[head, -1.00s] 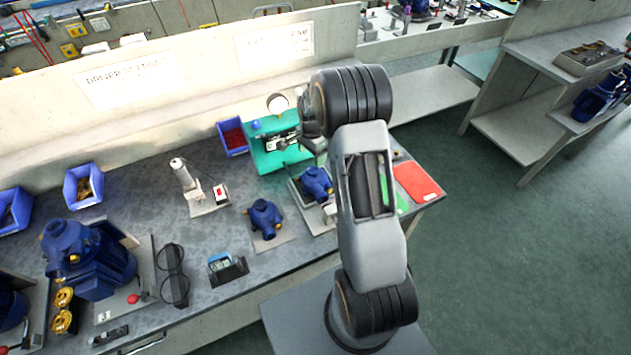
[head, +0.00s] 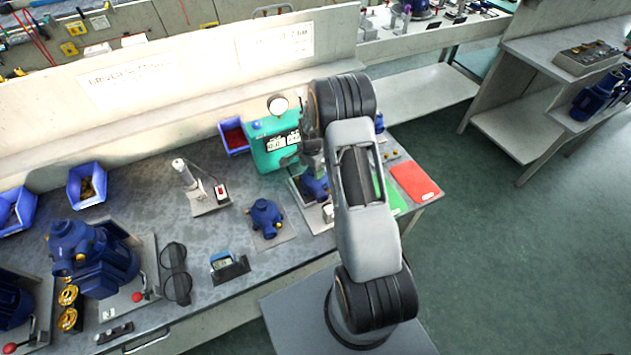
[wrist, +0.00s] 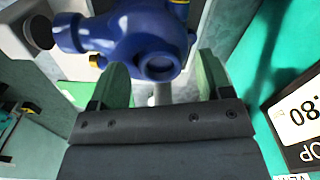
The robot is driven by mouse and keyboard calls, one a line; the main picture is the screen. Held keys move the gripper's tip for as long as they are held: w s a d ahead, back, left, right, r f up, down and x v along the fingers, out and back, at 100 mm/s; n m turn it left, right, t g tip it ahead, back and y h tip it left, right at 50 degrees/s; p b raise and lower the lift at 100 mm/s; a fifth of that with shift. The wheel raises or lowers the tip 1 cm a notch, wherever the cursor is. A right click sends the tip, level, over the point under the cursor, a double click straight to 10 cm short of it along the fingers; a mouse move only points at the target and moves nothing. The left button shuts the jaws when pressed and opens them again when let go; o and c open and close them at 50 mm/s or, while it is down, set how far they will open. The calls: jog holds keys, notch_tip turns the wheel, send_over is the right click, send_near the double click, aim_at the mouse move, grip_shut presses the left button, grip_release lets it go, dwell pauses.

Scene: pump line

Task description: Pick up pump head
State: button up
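A blue pump head (head: 314,187) sits on a light fixture in front of the green test station, partly hidden by my arm in the head view. In the wrist view the pump head (wrist: 145,38) fills the top middle, with its round port facing the camera. My gripper (wrist: 160,80) has its two green fingers spread apart, with the pump head just beyond their tips. No finger clearly touches it. In the head view my gripper is mostly hidden behind the arm. Another blue pump head (head: 265,217) stands on a plate to the left.
The green test station (head: 272,147) with gauge and displays stands close behind; its display panel (wrist: 300,115) shows at the wrist view's right. A red mat (head: 414,181) lies to the right. A small meter (head: 228,266) and a blue pump (head: 92,260) are left.

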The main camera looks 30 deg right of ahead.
jog(key=c, duration=1.1)
jog(key=shift+r, duration=0.15)
jog(key=shift+w+r+b, duration=0.1)
jog(key=shift+r+b, duration=0.3)
jog(key=shift+r, duration=0.15)
jog(key=shift+s+r+p, duration=0.3)
jog(key=shift+s+r, duration=2.05)
jog(key=shift+r, duration=0.6)
jog(key=shift+s+r+p, duration=0.25)
jog(key=shift+s+r, duration=2.1)
jog(key=shift+r, duration=0.65)
jog(key=shift+s+r+p, duration=0.3)
jog(key=shift+s+r, duration=2.05)
jog(key=shift+r, duration=0.6)
jog(key=shift+f, duration=0.15)
